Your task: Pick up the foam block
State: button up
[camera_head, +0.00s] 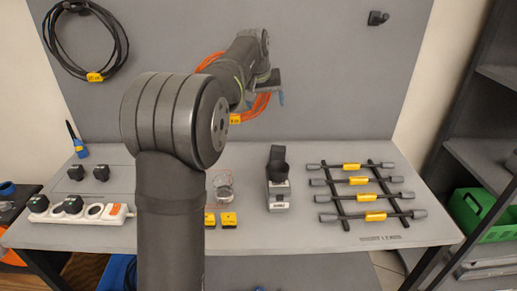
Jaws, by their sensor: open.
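I cannot clearly make out a foam block in the head camera view. Two small yellow-and-dark blocks, one on the right (229,219) and one on the left (210,219), sit at the table's front edge beside my arm; I cannot tell whether either is foam. My gripper (265,98) is open, held high in front of the grey back panel, far above and behind these blocks. It appears empty. My arm hides part of the table's middle and left.
The grey table (300,238) holds a white power strip (85,214), black plugs, a glass beaker (223,184), a grey device (278,182) and a rack of dumbbell-like bars (362,196). Cables hang on the panel (330,70). A green crate (478,216) is on the shelf at right.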

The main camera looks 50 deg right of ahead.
jog(key=m+t, duration=0.2)
send_near(278, 148)
jog(key=shift+h, duration=0.4)
jog(key=shift+a+x, duration=0.15)
jog(key=shift+x, duration=2.4)
jog(key=shift+a+x, duration=0.15)
jog(key=shift+x, duration=2.4)
jog(key=shift+f, duration=0.2)
jog(key=c, duration=1.1)
jog(key=shift+o, duration=0.2)
jog(key=shift+r, duration=0.1)
